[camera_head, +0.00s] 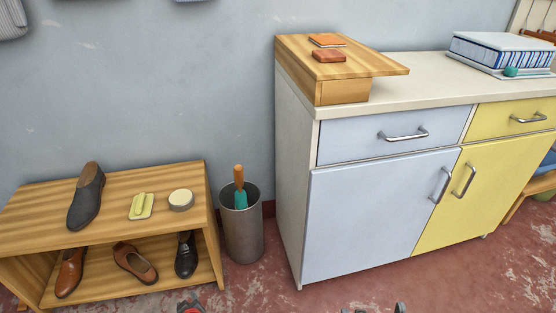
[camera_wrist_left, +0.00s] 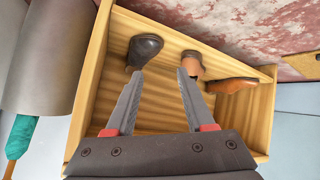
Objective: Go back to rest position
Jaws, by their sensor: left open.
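My left gripper (camera_head: 190,306) just shows at the bottom edge of the head view, in front of the wooden shoe rack (camera_head: 140,233). In the left wrist view my left gripper (camera_wrist_left: 160,74) is open, with nothing between its two fingers. Beyond the fingers, that view shows the rack's lower shelf with a black shoe (camera_wrist_left: 144,50) and brown shoes (camera_wrist_left: 233,85). Small dark parts at the bottom edge of the head view, right of centre, may be tips of my right gripper (camera_head: 375,310); most of it is out of frame.
A dark shoe (camera_head: 86,196), a yellow-green brush or sponge (camera_head: 142,206) and a round tin (camera_head: 181,199) are on the rack top. A grey bin (camera_head: 243,235) holds a teal-and-orange item. A cabinet (camera_head: 375,215) stands right. Red floor (camera_head: 440,285) is open before it.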

